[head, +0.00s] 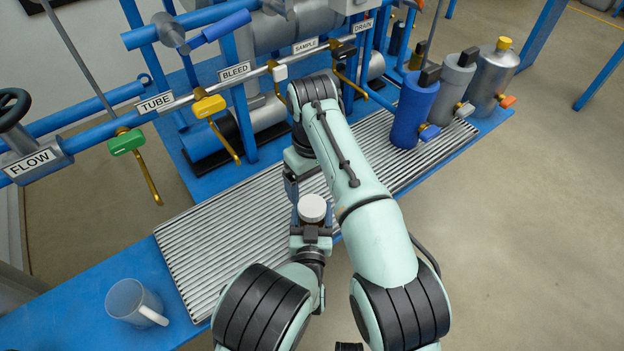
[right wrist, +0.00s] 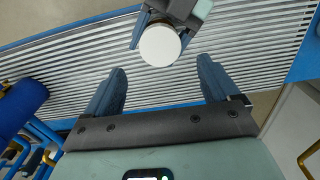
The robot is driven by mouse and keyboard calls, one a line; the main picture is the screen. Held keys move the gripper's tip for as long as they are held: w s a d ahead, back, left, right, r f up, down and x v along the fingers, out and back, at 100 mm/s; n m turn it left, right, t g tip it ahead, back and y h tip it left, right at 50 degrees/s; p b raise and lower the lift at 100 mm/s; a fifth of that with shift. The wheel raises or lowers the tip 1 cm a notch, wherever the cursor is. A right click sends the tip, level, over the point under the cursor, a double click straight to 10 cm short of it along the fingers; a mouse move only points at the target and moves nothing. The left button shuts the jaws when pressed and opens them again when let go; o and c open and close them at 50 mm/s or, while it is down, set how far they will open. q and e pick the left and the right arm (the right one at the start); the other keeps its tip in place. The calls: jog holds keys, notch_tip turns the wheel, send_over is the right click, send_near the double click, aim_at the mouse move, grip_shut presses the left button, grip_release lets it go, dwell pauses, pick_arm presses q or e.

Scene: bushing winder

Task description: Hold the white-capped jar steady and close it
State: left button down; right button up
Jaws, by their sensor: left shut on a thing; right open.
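The jar (head: 311,224) is small and brownish with a round white cap (head: 312,208), standing upright over the front part of the slatted tray. My left gripper (head: 311,238) is shut around the jar's body from the near side. The white cap also shows in the right wrist view (right wrist: 160,45), with part of my left gripper (right wrist: 176,12) behind it. My right gripper (right wrist: 160,66) is open and empty, its two fingers apart and the cap just beyond their tips. Whether the cap is fully seated cannot be told.
The jar is above a ribbed metal tray (head: 225,225) on a blue bench (head: 70,310). A translucent mug (head: 127,300) stands at the left. Labelled pipes with coloured valve handles (head: 209,106) run behind. Blue and grey cylinders (head: 414,108) stand at the right.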

aim_at(312, 205)
dwell(0.3)
jog(key=shift+f, duration=3.95)
jog(key=c, duration=1.1)
jog(key=o, duration=1.2)
jog(key=shift+o, duration=0.2)
notch_tip(312, 205, up, 12)
